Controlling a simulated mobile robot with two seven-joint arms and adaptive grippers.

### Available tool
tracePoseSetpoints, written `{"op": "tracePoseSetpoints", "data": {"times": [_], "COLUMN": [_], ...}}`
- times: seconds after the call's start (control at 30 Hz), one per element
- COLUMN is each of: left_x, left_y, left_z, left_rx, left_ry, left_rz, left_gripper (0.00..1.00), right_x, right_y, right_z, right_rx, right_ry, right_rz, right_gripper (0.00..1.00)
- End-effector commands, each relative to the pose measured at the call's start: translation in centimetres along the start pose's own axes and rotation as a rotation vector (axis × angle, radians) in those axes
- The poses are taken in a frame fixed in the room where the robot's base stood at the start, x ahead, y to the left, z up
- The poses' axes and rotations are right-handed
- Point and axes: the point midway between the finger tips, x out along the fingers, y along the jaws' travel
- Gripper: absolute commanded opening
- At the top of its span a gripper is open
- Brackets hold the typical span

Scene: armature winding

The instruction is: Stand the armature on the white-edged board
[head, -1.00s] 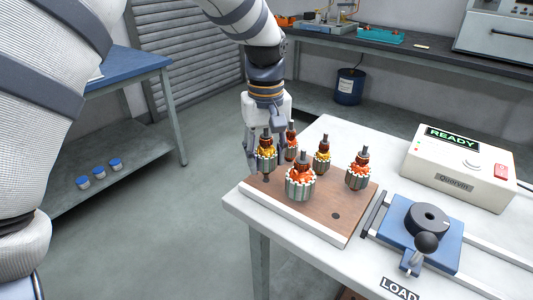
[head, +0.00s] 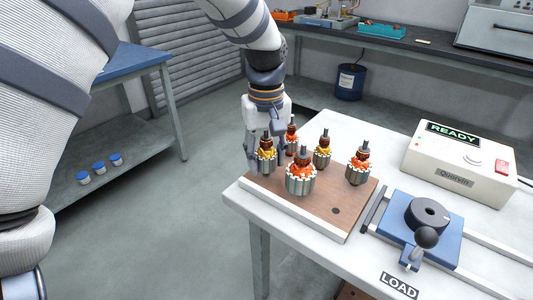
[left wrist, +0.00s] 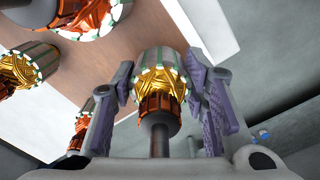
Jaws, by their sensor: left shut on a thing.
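My left gripper (head: 265,158) is shut on an armature (head: 266,161) with a green-and-white toothed core, yellow windings and an orange-brown commutator. In the left wrist view the same armature (left wrist: 160,82) lies between the purple finger pads. Several other armatures stand on the board, including a large orange-wound one (head: 300,178) close in front. My right gripper is not in view.
An empty dark hole (head: 336,211) shows near the board's front right. A blue fixture (head: 404,232) with a black disc and lever sits to the right, marked LOAD. A white box (head: 459,165) reading READY stands behind it. The floor left of the table is clear.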

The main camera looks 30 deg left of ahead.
Motion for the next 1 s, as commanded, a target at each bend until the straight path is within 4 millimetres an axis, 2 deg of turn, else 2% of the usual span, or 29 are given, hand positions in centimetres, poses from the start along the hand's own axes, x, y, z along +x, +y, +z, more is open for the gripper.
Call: {"op": "tracePoseSetpoints", "data": {"times": [0.93,0.97,1.0], "left_x": [0.61,0.63,0.65], "left_y": [0.02,0.03,0.02], "left_z": [-0.01,-0.02,-0.01], "left_rx": [-0.001,-0.001,-0.001], "left_ry": [0.002,0.002,0.002], "left_rz": [0.002,0.002,0.002], "left_gripper": [0.00,0.45,0.54], "right_x": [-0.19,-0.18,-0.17], "right_y": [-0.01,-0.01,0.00], "right_z": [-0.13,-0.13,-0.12], "right_rx": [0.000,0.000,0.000], "right_ry": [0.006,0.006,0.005], "right_rz": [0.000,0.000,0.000], "right_gripper": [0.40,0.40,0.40]}}
